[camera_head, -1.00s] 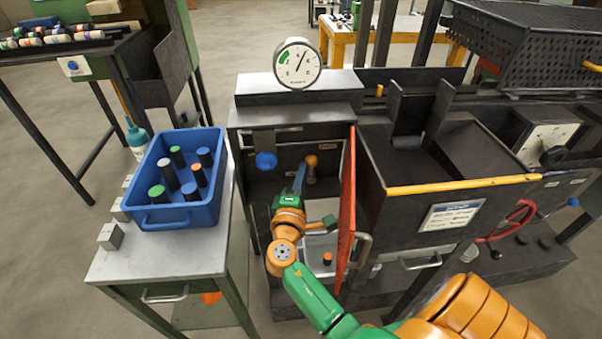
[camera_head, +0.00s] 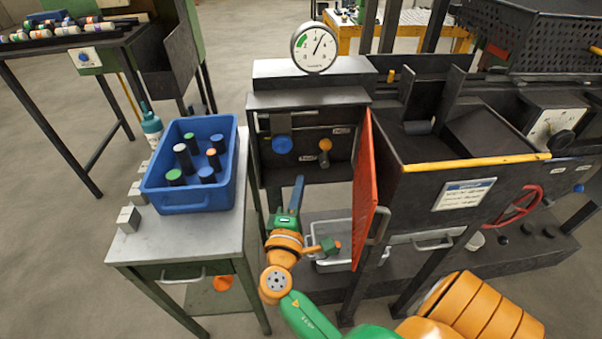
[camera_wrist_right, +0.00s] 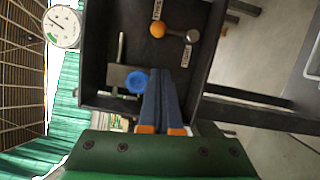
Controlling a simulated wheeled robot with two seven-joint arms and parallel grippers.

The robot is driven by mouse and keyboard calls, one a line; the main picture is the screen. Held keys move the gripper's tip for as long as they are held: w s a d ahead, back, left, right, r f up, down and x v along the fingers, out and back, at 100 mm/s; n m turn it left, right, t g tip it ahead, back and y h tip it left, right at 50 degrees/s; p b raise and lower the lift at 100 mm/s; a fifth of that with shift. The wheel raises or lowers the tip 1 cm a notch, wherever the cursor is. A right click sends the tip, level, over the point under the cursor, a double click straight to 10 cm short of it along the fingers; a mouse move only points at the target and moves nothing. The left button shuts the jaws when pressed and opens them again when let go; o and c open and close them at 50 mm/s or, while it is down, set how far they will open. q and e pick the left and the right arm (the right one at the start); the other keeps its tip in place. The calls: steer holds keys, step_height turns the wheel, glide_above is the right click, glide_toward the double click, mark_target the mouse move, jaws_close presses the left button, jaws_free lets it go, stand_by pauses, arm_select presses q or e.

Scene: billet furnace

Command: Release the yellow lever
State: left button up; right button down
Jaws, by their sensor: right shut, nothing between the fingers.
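The yellow lever, with a yellow-orange round knob (camera_head: 324,145) on a grey stem, sits on the back panel inside the open dark cabinet. In the head view its stem hangs below the knob. In the right wrist view the knob (camera_wrist_right: 157,30) is beyond the fingers, with its stem running right. My right gripper (camera_head: 299,180) is below and left of the lever, apart from it. Its blue fingers (camera_wrist_right: 161,75) are shut together with nothing between them. My left gripper is not in view.
A blue round knob (camera_head: 282,145) is left of the lever. The red door (camera_head: 366,195) stands open just right of my right arm. A metal tray (camera_head: 335,262) lies below. A blue crate (camera_head: 187,200) with several cylinders stands on the left cart. A gauge (camera_head: 315,47) tops the cabinet.

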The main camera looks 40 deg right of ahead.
steer(key=v, duration=0.3)
steer(key=shift+w+a+r, duration=0.1)
steer(key=shift+a, duration=0.1)
steer(key=shift+d, duration=0.1)
steer(key=w+a+r+m+g+b, duration=0.1)
steer(key=w+r+m+g+b, duration=0.3)
steer(key=m, duration=0.3)
steer(key=shift+w+a+r+g+h+b, duration=0.3)
steer(key=shift+w+r+g+h+b, duration=0.15)
steer(key=shift+r, duration=0.25)
